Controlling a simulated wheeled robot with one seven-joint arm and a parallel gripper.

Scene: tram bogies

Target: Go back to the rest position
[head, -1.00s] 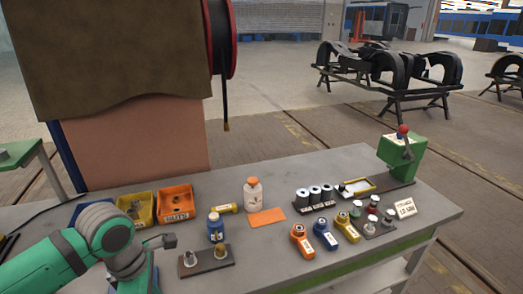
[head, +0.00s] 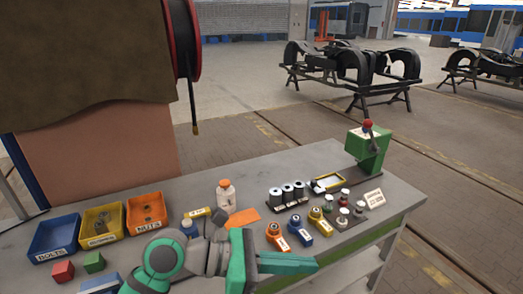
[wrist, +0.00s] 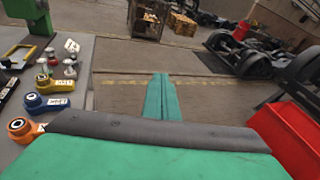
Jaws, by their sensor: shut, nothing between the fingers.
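My gripper (head: 312,264) reaches to the right over the near edge of the grey workbench (head: 398,205) in the head view. Its green fingers are shut with nothing between them. They also show in the wrist view (wrist: 157,98), pointing out past the bench over the floor.
The bench holds blue, yellow and orange bins (head: 146,213), a white bottle (head: 226,194), orange, blue and yellow tools (head: 299,231) and a green press (head: 368,150). A red container (wrist: 289,138) is at the right in the wrist view. Brick floor lies ahead.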

